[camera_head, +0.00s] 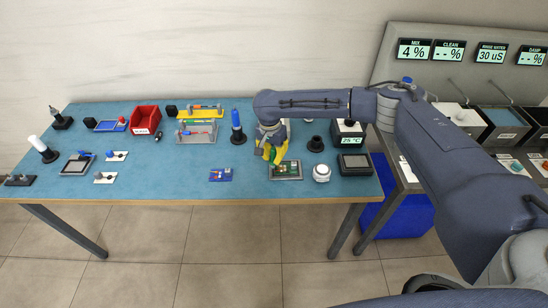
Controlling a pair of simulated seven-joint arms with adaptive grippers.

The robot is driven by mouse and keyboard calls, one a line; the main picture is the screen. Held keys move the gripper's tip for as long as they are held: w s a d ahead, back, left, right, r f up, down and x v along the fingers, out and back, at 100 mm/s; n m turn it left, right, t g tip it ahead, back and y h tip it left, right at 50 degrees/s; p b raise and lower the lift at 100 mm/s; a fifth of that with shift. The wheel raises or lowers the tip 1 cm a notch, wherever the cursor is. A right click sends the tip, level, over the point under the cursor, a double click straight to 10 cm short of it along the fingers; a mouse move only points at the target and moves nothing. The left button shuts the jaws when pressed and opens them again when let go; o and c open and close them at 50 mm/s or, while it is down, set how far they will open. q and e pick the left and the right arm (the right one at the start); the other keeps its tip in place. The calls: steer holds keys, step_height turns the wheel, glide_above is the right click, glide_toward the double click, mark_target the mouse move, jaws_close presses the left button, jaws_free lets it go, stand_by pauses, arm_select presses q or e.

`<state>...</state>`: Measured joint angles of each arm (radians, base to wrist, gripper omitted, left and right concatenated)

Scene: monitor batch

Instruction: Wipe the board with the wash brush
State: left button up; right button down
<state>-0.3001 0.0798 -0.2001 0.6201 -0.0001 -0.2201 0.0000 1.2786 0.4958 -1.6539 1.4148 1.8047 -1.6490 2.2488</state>
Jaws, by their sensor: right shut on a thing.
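A green circuit board (289,169) lies in a grey tray-like holder (298,178) near the front edge of the blue table. My right gripper (272,150) reaches in from the right and points down just above the left back part of the board. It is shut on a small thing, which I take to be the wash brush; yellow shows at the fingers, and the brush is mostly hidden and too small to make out. I cannot tell whether it touches the board. My left gripper is not in view.
A blue bottle in a black stand (237,126) is left of the gripper. A white round container (321,173) and a black-framed device (354,164) are right of the board. A small blue board (221,174) lies at left. A red bin (146,119) stands farther left.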

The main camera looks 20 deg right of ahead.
mark_target(274, 149)
steer(key=shift+s+d+f, duration=0.1)
steer(key=shift+s+d, duration=0.2)
steer(key=shift+d, duration=0.7)
steer(key=shift+s+d, duration=0.25)
steer(key=shift+d, duration=0.8)
steer(key=shift+s+d+f, duration=0.1)
steer(key=shift+s+d, duration=0.2)
steer(key=shift+d, duration=0.7)
steer(key=shift+a, duration=0.2)
steer(key=shift+w+a+r, duration=0.1)
steer(key=shift+w+a, duration=0.2)
steer(key=shift+a, duration=0.7)
steer(key=shift+w+a+r, duration=0.1)
steer(key=shift+w+a, duration=0.15)
steer(key=shift+a, duration=0.7)
steer(key=shift+w+a+r, duration=0.1)
steer(key=shift+w+a, duration=0.2)
steer(key=shift+a, duration=0.7)
steer(key=shift+d+r, duration=0.1)
steer(key=shift+r, duration=3.35)
